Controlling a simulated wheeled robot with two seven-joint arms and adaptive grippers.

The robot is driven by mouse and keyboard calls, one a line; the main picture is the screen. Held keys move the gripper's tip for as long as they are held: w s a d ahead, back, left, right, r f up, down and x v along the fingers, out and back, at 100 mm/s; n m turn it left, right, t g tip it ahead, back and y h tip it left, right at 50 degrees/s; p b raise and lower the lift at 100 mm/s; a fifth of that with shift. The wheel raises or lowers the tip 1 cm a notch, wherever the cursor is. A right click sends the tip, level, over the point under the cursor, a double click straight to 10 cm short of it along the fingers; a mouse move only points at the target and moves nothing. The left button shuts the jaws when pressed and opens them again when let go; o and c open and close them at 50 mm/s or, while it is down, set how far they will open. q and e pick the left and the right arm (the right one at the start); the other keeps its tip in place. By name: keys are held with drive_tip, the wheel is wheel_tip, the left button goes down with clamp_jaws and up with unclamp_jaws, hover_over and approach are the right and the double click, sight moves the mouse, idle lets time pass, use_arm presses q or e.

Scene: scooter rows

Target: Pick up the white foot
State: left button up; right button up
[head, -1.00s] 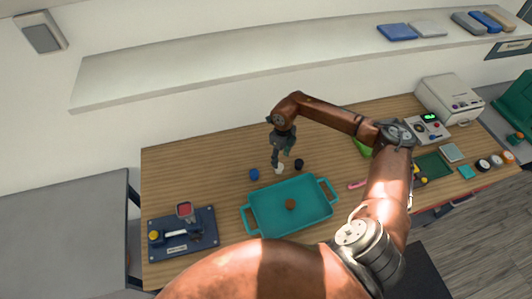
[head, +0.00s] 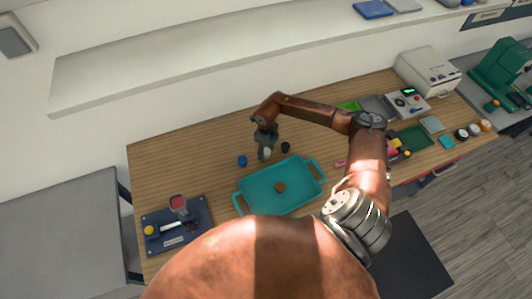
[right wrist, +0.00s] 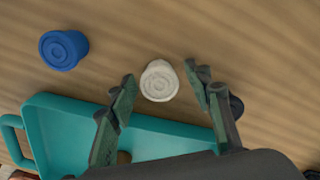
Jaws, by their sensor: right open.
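The white foot (right wrist: 159,80) is a small round ribbed piece lying on the wooden table between the two fingertips in the right wrist view. In the head view the white foot (head: 267,153) shows only in part beside the fingers. My right gripper (right wrist: 160,74) is open, with a finger on each side of the white foot and visible gaps to it. In the head view my right gripper (head: 263,148) points down just behind the teal tray. My left gripper is not in view.
A blue foot (right wrist: 63,49) lies to the left, and a black foot (head: 286,147) lies close on the right, partly behind a finger in the wrist view. The teal tray (head: 243,200) holds a brown foot (head: 280,187).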

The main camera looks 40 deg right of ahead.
drive_tip(key=c, duration=1.2)
drive_tip(key=shift+r, duration=0.1)
